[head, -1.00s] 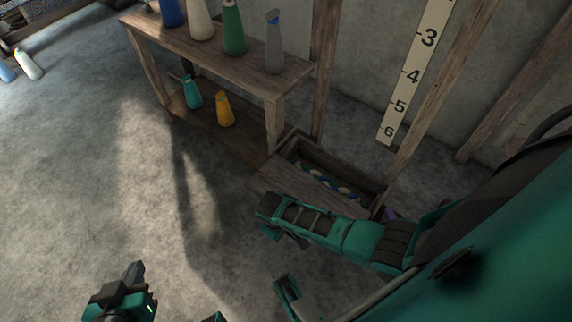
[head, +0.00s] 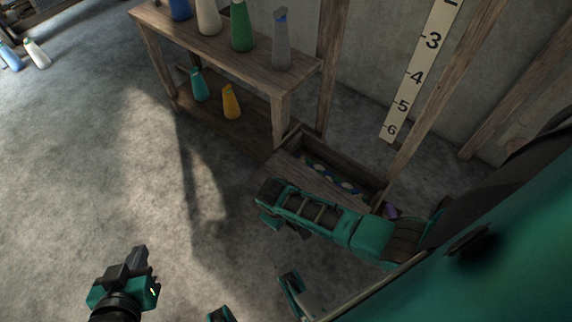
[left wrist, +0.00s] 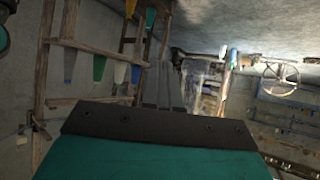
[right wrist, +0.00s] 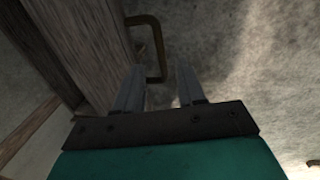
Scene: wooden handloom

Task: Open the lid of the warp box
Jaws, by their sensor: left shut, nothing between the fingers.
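The warp box (head: 372,192) is a long wooden box on the floor, right of the shelf in the head view. Its top is partly uncovered, and blue and white items show inside. A plank that looks like its lid (head: 318,183) lies along the near side, partly hidden by my right arm. In the right wrist view, a dark bracket handle (right wrist: 156,42) stands out beside a wooden panel; its near end is between the parted fingers of my right gripper (right wrist: 157,78). I cannot tell if they touch. My left gripper (head: 139,256) is shut and empty over the floor, away from the box.
A wooden shelf (head: 240,57) with several coloured cones stands left of the box. A numbered ruler board (head: 408,85) and wooden posts rise behind it.

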